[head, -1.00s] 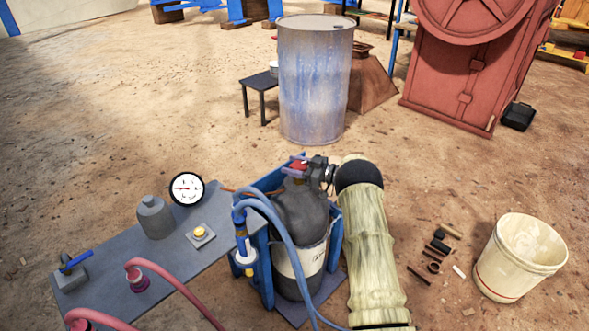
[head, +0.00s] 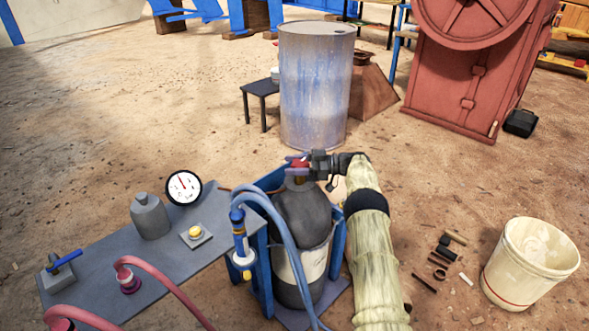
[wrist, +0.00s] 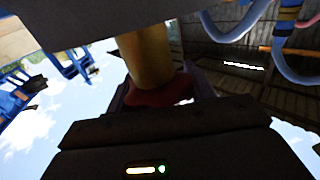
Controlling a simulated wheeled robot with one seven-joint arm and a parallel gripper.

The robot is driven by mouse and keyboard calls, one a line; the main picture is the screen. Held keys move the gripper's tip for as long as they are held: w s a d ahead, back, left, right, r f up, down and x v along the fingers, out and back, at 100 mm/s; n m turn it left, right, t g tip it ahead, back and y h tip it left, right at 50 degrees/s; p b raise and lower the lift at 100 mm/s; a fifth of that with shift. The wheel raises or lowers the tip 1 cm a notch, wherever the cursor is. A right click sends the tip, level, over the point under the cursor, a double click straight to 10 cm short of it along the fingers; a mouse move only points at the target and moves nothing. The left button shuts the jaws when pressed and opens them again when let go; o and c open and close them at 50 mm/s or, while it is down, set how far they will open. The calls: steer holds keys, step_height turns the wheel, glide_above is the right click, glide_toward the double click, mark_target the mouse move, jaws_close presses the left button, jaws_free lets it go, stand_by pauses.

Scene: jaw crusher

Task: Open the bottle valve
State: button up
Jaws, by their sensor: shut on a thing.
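The grey gas bottle (head: 300,220) stands upright in a blue frame (head: 337,245) beside the grey bench. Its red valve (head: 299,164) is at the top. My gripper (head: 299,161) reaches in from the right, with its fingers at the red valve, shut on it. In the wrist view a red part (wrist: 158,97) lies between my fingers, below a tan cylinder that I cannot place for sure. My gripper partly hides the valve in the head view.
The bench (head: 110,270) carries a gauge (head: 184,188), a grey flask, a yellow button and pink hoses. A blue hose (head: 285,245) loops close to the bottle. A drum (head: 315,85) stands behind; a white bucket (head: 530,262) and small tools lie right.

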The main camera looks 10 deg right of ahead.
mark_target(295, 162)
steer(key=shift+g, duration=0.3)
steer(key=o, duration=1)
steer(key=shift+c, duration=0.2)
steer(key=shift+r, duration=0.1)
step_height(295, 162, up, 10)
steer(key=shift+f+p, duration=0.1)
steer(key=shift+p, duration=1.05)
